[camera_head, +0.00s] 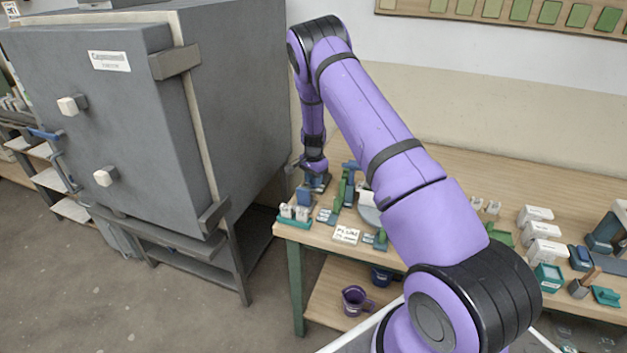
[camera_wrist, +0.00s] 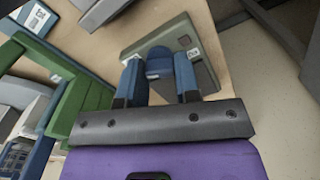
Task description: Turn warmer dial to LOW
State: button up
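The warmer (camera_wrist: 150,47) is a grey-green box with small white labels, seen close up in the wrist view. Its blue dial (camera_wrist: 159,63) stands out from its face. My gripper (camera_wrist: 159,76) has its two blue fingers on either side of the dial, with no clear gap between fingers and dial. The labels are too small to read, so the dial's setting cannot be told. In the head view my gripper (camera_head: 317,178) reaches down at the back left of the table, and the warmer is mostly hidden there.
A green frame-like object (camera_wrist: 78,105) stands left of the gripper in the wrist view. In the head view a big grey kiln (camera_head: 110,120) stands left of the wooden table (camera_head: 480,180). Small items crowd the table's front edge. A purple mug (camera_head: 356,299) sits on the lower shelf.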

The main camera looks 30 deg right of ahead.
jog(key=shift+n, duration=0.3)
jog(key=n, duration=0.3)
jog(key=shift+n, duration=0.4)
jog(key=n, duration=0.5)
jog(key=shift+n, duration=0.3)
jog(key=o, duration=0.9)
notch_tip(320, 180, up, 11)
dwell(0.3)
